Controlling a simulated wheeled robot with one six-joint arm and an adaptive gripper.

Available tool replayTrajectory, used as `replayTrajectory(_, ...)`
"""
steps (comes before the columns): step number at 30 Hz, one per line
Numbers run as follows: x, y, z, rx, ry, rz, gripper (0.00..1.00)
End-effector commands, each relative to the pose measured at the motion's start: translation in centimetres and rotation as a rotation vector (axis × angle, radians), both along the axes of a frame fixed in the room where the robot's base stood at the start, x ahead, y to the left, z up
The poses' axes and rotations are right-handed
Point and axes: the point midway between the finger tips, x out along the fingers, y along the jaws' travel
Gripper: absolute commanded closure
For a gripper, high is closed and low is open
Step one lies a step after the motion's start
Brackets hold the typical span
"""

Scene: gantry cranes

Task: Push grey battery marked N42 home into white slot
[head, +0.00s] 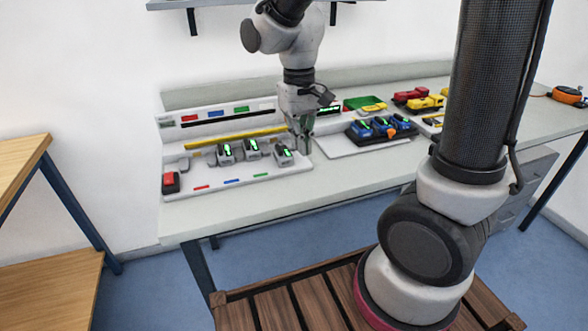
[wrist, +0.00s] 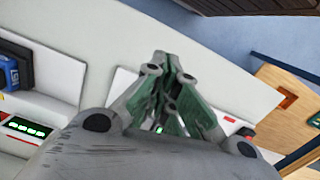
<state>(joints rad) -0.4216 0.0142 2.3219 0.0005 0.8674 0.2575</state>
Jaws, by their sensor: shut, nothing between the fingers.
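Several grey batteries with green-lit tops stand in a row on the white board (head: 240,187) in the head view: a left one (head: 225,155), a middle one (head: 252,149) and a right one (head: 285,156). The marking N42 is too small to read, so I cannot tell which one bears it. My gripper (head: 304,147) is shut and empty, pointing down just right of the right battery; I cannot tell whether they touch. In the wrist view my gripper (wrist: 162,60) hides most of what lies beneath it. I cannot make out the white slot; red, blue and green marks show along the board's front.
A red block (head: 170,183) sits at the board's left end. A yellow bar (head: 235,138) lies behind the batteries. Blue batteries (head: 382,127) stand in a black holder to the right, with a green bin (head: 362,103) behind. The table's front strip is clear.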

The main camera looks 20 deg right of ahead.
Motion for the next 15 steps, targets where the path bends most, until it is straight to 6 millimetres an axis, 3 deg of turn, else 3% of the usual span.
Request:
replayTrajectory(3,2.1,0.9,0.4,0.017,-0.047,-0.103,1.0)
replayTrajectory(8,2.3,0.9,0.1,0.02,-0.058,-0.163,1.0)
replayTrajectory(15,2.2,0.9,-3.4,0.018,-0.053,-0.165,1.0)
